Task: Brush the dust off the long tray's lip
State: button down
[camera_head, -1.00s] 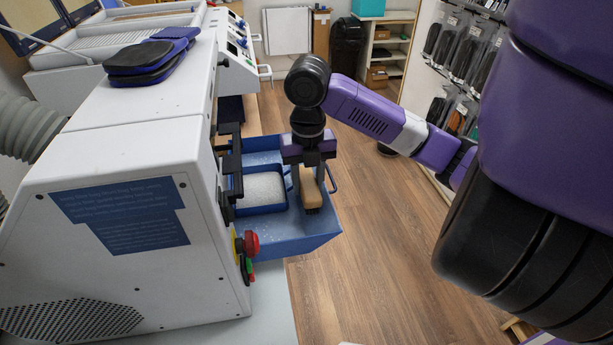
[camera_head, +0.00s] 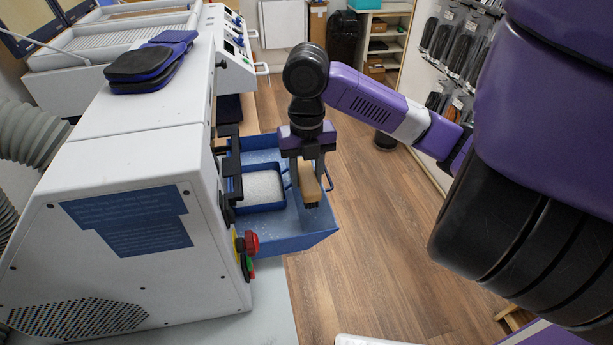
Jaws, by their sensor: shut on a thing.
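The long blue tray (camera_head: 290,243) juts out from the side of the white machine. A smaller blue bin (camera_head: 262,207) with white granules sits inside it, and pale specks lie on the tray's floor. My gripper (camera_head: 308,172) is shut on a wooden-backed brush (camera_head: 309,184) with dark bristles pointing down. The brush hangs over the tray's right part, near the right rim. I cannot tell whether the bristles touch the tray. Dust on the lip itself is too small to make out.
The white machine (camera_head: 130,150) with red and green buttons (camera_head: 248,242) stands close on the left. Blue and black insoles (camera_head: 150,62) lie on top of it. Wooden floor (camera_head: 390,240) is open to the right. Shelves and a pegboard of packaged insoles (camera_head: 453,45) stand behind.

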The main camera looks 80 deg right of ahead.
aim_at(307, 174)
jog(key=shift+r+p, duration=1.6)
jog(key=shift+r, duration=0.85)
jog(key=shift+f, duration=0.1)
jog(key=c, duration=1.5)
grip_release()
grip_shut()
